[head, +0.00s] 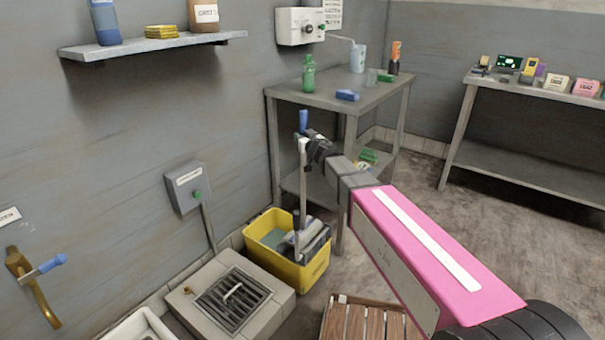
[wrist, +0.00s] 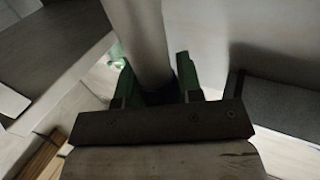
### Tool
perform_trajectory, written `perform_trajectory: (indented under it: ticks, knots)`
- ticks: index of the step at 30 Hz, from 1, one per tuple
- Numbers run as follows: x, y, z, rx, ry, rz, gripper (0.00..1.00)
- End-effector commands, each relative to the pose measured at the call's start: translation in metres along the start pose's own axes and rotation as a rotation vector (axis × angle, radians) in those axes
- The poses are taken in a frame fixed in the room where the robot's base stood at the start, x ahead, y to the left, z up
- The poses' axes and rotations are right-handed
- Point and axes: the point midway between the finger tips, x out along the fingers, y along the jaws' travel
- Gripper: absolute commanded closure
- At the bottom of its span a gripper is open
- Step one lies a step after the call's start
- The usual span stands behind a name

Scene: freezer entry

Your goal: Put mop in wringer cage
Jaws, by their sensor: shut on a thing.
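The mop has a pale upright pole (head: 302,185) with a blue grip (head: 303,121) at its top. My gripper (head: 312,150) is shut on the upper part of the pole, below the blue grip. In the wrist view the pole (wrist: 139,40) stands between the two green-edged fingers of my gripper (wrist: 155,82). The pole's lower end reaches down into the yellow bucket (head: 262,268) on the floor. A grey wringer cage (head: 316,243) shows in the bucket's right part. I cannot tell the mop head from the cage, or whether it sits inside.
A steel table (head: 335,95) with bottles stands behind the bucket. A floor drain (head: 228,302) lies in front of it to the left, and a wooden slatted board (head: 365,322) to the right. A second bench (head: 530,95) stands far right; the floor between is open.

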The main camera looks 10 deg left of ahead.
Motion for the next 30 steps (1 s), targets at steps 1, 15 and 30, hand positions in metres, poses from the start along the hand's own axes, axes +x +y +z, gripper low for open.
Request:
perform_trajectory:
  ticks: [1,15,30]
  knots:
    - [0.001,0.000,0.010,0.002,-0.002,0.000,0.90]
    - [0.001,0.000,0.056,0.001,-0.001,0.001,0.90]
    - [0.001,0.000,0.076,0.000,0.001,0.000,0.90]
